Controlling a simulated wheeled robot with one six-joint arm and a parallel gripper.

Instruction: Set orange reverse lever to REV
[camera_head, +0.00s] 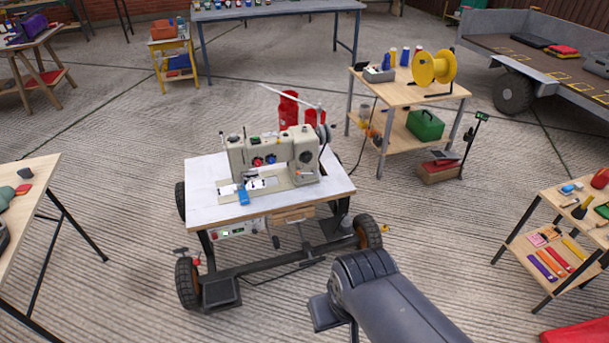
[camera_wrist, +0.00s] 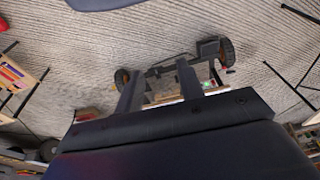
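A beige sewing machine (camera_head: 275,160) stands on a white-topped wheeled cart (camera_head: 205,170) in the head view. A small orange part (camera_head: 300,174), which may be the reverse lever, shows low on the machine's right front. It is too small to read its setting or any REV label. My gripper (camera_wrist: 158,70) shows in the wrist view with its two dark fingers apart and nothing between them. The cart's wheels and underframe (camera_wrist: 172,67) show beyond the fingers, so the gripper is apart from the machine. In the head view my arm is in front of the cart at lower right.
A wooden table with a yellow reel (camera_head: 434,68) stands behind right. A shelf unit (camera_head: 540,250) is at right and another table (camera_head: 35,190) at left. Red containers (camera_head: 288,110) stand behind the machine. Concrete floor (camera_head: 130,300) is clear around the cart's front left.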

